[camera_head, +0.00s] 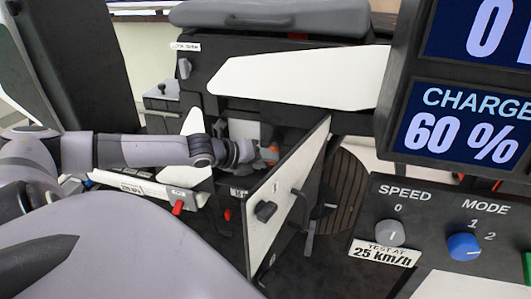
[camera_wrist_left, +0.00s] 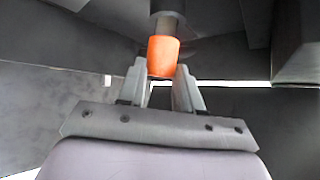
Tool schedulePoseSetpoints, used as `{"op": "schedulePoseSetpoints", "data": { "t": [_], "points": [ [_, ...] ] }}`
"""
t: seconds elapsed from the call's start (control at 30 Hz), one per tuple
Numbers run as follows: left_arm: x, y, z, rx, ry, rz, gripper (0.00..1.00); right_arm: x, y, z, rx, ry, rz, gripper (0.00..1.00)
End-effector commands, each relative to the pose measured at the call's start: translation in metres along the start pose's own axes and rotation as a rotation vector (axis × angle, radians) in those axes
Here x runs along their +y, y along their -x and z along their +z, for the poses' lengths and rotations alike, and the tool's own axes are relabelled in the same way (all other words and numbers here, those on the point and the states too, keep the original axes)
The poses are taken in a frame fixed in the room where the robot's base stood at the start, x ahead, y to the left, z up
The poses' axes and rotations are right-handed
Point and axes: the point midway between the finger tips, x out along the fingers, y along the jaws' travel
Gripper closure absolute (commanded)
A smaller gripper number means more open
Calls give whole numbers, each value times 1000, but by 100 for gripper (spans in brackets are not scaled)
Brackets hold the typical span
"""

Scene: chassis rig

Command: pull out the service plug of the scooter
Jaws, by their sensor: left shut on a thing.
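The orange service plug (camera_wrist_left: 162,57) shows in the left wrist view, on a short grey stem under a dark surface, between my fingertips. My left gripper (camera_wrist_left: 160,72) is shut on the plug's lower end. In the head view my left arm reaches in from the left, and the left gripper (camera_head: 258,153) is behind the open white panel. Only a small bit of orange (camera_head: 269,154) shows there. Whether the plug is still seated in its socket cannot be told. My right gripper is not in view.
The open white hatch door (camera_head: 285,200) with a dark latch stands just right of the left gripper. A red lever (camera_head: 178,207) sits at the left. A display (camera_head: 465,120) reads charge 60 %, above a control panel with speed (camera_head: 390,233) and mode (camera_head: 463,246) knobs.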

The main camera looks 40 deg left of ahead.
Motion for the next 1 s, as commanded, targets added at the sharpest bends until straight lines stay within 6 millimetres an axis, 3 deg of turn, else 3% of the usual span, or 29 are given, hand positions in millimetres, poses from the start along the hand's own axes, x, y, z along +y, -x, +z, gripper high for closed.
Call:
{"op": "schedulePoseSetpoints", "data": {
  "t": [0.43, 1.0],
  "points": [
    [0, 11, -21, 15, 6, 0, 96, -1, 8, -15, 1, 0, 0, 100],
    [0, 18, -26, 5, 2, -1, 96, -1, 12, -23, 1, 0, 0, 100]
  ]
}}
